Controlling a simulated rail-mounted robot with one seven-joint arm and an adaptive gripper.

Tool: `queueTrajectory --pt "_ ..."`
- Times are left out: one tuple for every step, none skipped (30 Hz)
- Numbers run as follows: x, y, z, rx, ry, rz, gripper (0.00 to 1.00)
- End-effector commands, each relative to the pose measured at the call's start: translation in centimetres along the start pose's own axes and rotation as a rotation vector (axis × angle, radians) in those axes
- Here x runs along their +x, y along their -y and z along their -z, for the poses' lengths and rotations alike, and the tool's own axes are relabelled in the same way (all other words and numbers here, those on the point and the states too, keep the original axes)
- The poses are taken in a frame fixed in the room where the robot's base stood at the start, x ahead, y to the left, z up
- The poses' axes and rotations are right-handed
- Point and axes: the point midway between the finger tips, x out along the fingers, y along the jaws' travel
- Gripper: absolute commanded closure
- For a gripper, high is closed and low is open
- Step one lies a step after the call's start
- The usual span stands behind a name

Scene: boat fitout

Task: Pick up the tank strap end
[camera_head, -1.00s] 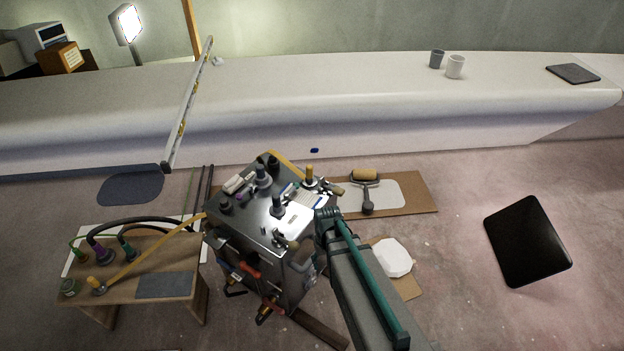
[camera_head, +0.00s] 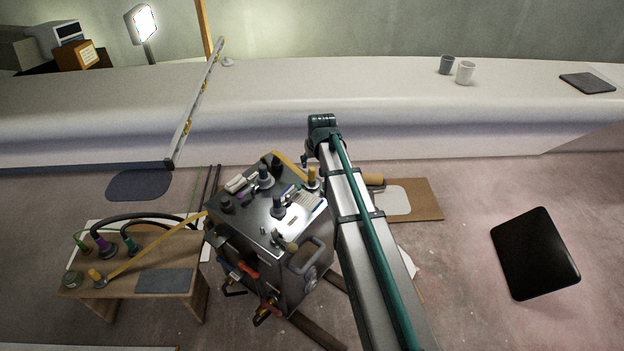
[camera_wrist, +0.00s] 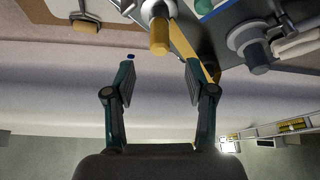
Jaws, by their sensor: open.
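A flat yellow strap shows at the back edge of the metal tank (camera_head: 255,225); in the wrist view this strap (camera_wrist: 190,45) runs diagonally down behind my right finger. A yellow strap (camera_head: 155,245) also stretches from the tank's left side to the wooden bench. I cannot tell for sure which end is the tank strap end. My gripper (camera_wrist: 160,70) is open and empty, its fingers apart. It hangs near the tank's back right corner. A yellow-tipped fitting (camera_wrist: 159,36) shows just beyond the gap between the fingers; in the head view this fitting (camera_head: 312,178) stands on the tank top.
The tank top is crowded with fittings and small parts. The wooden bench (camera_head: 165,283) with hoses stands left. A long white ledge (camera_head: 400,105) runs behind, with a spirit level (camera_head: 195,105) leaning on it. A cardboard sheet (camera_head: 425,200) and a black panel (camera_head: 535,252) lie right.

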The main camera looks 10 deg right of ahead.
Motion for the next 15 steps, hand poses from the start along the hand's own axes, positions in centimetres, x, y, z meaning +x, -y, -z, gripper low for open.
queueTrajectory --pt "0.8 0.0 0.0 0.000 0.002 0.000 0.45" --pt "1.2 0.0 0.0 0.000 0.003 0.000 0.45" --pt "1.9 0.0 0.0 0.000 0.004 0.000 0.45" --pt "2.3 0.0 0.0 0.000 0.003 0.000 0.45" --pt "2.8 0.0 0.1 0.000 0.003 0.000 0.45" --pt "3.3 0.0 0.0 0.000 0.003 0.000 0.45" --pt "3.6 0.0 0.0 0.000 0.004 0.000 0.45" --pt "3.9 0.0 0.0 0.000 0.003 0.000 0.45" --pt "4.1 0.0 0.0 0.000 0.002 0.000 0.45" --pt "4.2 0.0 0.0 0.000 0.002 0.000 0.45" --pt "4.4 0.0 0.0 0.000 0.001 0.000 0.45" --pt "4.5 0.0 0.0 0.000 0.001 0.000 0.45" --pt "4.7 0.0 0.0 0.000 0.002 0.000 0.45" --pt "4.9 0.0 0.0 0.000 0.002 0.000 0.45" --pt "5.3 0.0 0.0 0.000 0.003 0.000 0.45"
